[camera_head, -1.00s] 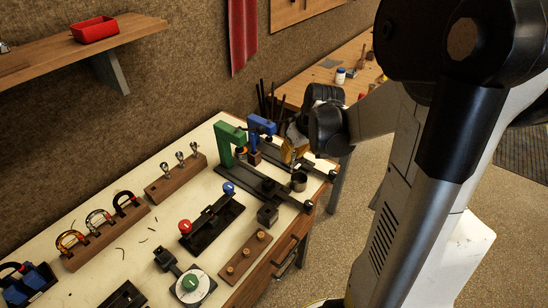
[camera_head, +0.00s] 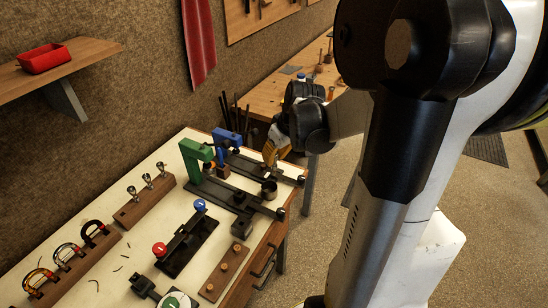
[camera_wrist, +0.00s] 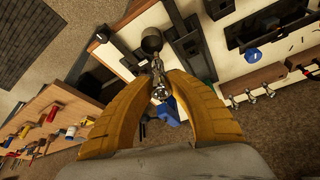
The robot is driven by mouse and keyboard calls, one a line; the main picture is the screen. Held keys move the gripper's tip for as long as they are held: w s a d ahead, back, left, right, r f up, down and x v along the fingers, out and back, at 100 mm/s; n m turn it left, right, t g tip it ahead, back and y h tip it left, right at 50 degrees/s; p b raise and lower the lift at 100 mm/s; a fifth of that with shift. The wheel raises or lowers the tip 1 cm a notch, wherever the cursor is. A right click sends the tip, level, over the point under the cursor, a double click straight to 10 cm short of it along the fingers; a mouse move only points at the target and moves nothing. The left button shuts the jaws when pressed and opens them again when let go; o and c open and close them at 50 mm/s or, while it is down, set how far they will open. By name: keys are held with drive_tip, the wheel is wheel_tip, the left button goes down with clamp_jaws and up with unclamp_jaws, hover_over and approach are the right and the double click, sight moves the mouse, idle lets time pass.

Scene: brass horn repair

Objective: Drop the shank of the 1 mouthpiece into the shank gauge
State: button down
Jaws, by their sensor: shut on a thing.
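My gripper (camera_head: 270,153) hangs above the far right end of the bench, its yellow fingers close over the grey cup. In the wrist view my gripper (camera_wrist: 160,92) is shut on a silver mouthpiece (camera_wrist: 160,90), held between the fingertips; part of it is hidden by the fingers. The grey metal cup (camera_head: 269,188) stands on the bench just below my gripper; it also shows past the fingertips in the wrist view (camera_wrist: 152,40). A small dark block (camera_head: 241,227) sits in front of it. I cannot tell for sure which of these is the shank gauge.
Green (camera_head: 194,158) and blue (camera_head: 226,136) clamp-like stands rise close left of my gripper. A wooden rack (camera_head: 145,204) holds several mouthpieces. A black fixture (camera_head: 187,243) with red and blue knobs and a pegged wooden block (camera_head: 224,273) lie nearer. The bench's right edge is close.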

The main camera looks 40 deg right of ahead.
drive_tip(key=shift+r+p, duration=1.25)
drive_tip(key=shift+r, duration=0.55)
